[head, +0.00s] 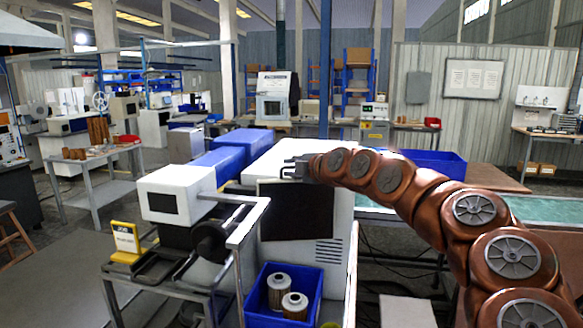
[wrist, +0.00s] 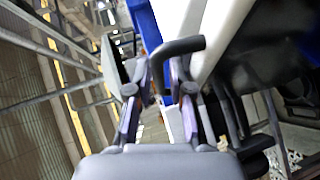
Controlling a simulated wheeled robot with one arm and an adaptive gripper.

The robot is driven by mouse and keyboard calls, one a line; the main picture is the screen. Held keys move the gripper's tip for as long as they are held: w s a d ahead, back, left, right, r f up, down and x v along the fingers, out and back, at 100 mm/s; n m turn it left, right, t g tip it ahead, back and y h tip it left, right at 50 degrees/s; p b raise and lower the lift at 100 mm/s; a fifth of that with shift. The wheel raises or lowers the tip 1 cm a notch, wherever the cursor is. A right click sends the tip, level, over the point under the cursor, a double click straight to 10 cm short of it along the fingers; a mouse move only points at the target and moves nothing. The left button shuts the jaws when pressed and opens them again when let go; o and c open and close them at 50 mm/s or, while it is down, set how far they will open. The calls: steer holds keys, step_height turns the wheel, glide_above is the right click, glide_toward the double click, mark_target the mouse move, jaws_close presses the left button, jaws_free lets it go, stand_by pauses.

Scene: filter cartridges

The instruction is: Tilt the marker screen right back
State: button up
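A white machine (head: 342,215) stands in the middle of the head view with a dark flat panel (head: 296,210) on its front, which looks like the marker screen. The panel looks nearly upright. My gripper (head: 286,168) is at the panel's top edge. In the wrist view a bent black bar (wrist: 183,47), which looks like a handle, reaches between the two fingers of my gripper (wrist: 160,78). The fingers stand close to the bar, one on each side. Whether they press on it is not clear.
A blue crate (head: 252,311) with filter cartridges (head: 279,291) stands below the panel. A white box with a small dark display (head: 163,203) and a metal frame (head: 245,222) stand to the left. A yellow sign (head: 124,242) is beside them. A conveyor (head: 490,208) lies right.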

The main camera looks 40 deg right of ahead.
steer(key=shift+c, duration=0.2)
jaws_close()
stand_by(0.3)
